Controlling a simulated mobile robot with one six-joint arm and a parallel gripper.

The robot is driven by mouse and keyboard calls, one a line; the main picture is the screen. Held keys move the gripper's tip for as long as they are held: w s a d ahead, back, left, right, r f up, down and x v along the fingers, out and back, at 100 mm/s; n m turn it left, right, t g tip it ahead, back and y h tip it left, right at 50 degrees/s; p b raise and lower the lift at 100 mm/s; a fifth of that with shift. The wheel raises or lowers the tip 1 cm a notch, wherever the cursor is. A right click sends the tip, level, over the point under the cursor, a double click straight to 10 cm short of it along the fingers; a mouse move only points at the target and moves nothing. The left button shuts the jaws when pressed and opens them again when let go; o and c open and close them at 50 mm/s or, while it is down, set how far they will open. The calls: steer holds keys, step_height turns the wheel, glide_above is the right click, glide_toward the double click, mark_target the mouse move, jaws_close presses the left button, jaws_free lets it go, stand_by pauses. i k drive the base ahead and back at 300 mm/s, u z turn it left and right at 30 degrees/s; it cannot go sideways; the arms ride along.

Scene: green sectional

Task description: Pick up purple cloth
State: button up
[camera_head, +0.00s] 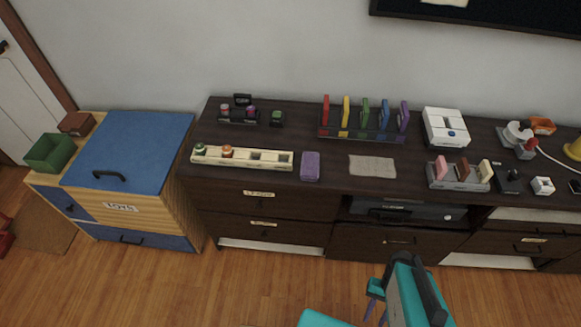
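A purple folded cloth (310,166) lies on the dark wooden cabinet top, near its front edge. It looks like a small upright-edged rectangle. A flat grey-beige cloth (372,166) lies to its right. My gripper (375,313) is low at the bottom of the view, in front of the cabinet and above the floor, well apart from the purple cloth. Two thin purple fingers point down with a gap between them, and nothing shows between them. Part of the gripper is hidden by my teal arm.
A cream tray with jars (242,158) stands just left of the cloth. A rack of coloured upright pieces (362,125) stands behind. A white device (445,127) and a holder with upright blocks (459,175) are to the right. A blue-lidded wooden chest (130,150) stands left.

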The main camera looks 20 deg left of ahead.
mark_target(310, 161)
steer(key=u, duration=0.95)
steer(key=k, duration=0.95)
steer(key=i, duration=0.8)
steer(key=u, duration=0.05)
